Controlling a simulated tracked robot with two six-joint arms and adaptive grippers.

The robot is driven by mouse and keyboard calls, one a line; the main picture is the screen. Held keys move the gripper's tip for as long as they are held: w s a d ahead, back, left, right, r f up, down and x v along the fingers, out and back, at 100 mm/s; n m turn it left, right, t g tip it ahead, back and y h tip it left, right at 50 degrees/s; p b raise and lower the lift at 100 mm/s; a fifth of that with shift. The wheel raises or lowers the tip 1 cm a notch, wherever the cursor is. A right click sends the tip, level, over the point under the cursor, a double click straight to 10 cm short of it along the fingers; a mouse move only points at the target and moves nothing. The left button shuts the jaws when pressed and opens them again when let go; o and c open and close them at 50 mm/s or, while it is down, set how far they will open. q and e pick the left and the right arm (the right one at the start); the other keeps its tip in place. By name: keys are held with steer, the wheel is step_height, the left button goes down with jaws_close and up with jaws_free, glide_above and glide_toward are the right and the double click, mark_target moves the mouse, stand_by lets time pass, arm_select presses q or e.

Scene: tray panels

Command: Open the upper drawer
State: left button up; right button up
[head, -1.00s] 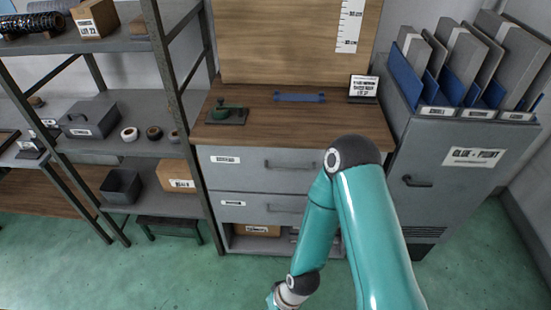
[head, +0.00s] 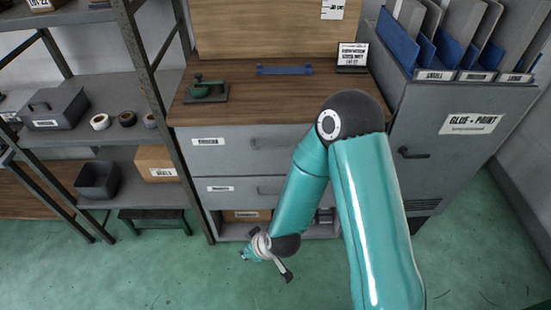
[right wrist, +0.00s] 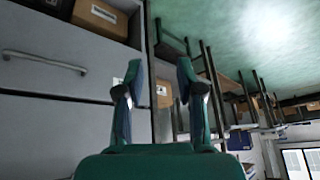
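The upper drawer (head: 235,155) is the top grey front of the cabinet under the wooden worktop, and it looks shut. Its bar handle (head: 262,143) is partly covered by my right arm in the head view. My right gripper hangs low in front of the cabinet, its fingers small and hard to make out there. In the right wrist view, which is upside down, my right gripper (right wrist: 158,88) is open with nothing between its fingers. The lower drawer (right wrist: 55,75) with its handle (right wrist: 45,62) shows left of the fingers; the upper drawer (right wrist: 50,130) is below it. My left gripper is out of view.
The lower drawer also shows in the head view (head: 220,197), shut, above an open compartment with a cardboard box (head: 246,215). A metal shelf rack (head: 150,75) stands left, a grey cabinet (head: 440,170) right. Green floor (head: 130,265) in front is free.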

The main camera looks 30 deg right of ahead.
steer(key=w+d+r+n+t+h+b, duration=0.2)
steer(key=w+d+r+n+t+b, duration=0.15)
steer(key=w+b, duration=0.3)
steer(key=w+d+r+n+t+h+b, duration=0.1)
steer(key=d+r+n+t+h+b, duration=0.35)
steer(key=r+b, duration=0.3)
arm_select(q)
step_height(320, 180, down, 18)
steer(key=b, duration=0.2)
arm_select(e)
steer(key=n+h+p, duration=0.1)
steer(key=h+p, duration=0.3)
steer(key=p, duration=0.4)
glide_toward(275, 147)
arm_select(q)
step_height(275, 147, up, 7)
steer(key=shift+b, duration=0.4)
arm_select(e)
steer(key=shift+y, duration=0.35)
steer(key=x, duration=1)
steer(key=shift+d+f, duration=0.2)
steer(key=shift+d, duration=0.1)
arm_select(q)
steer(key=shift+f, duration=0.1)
arm_select(e)
jaws_close()
steer(key=shift+a, duration=0.1)
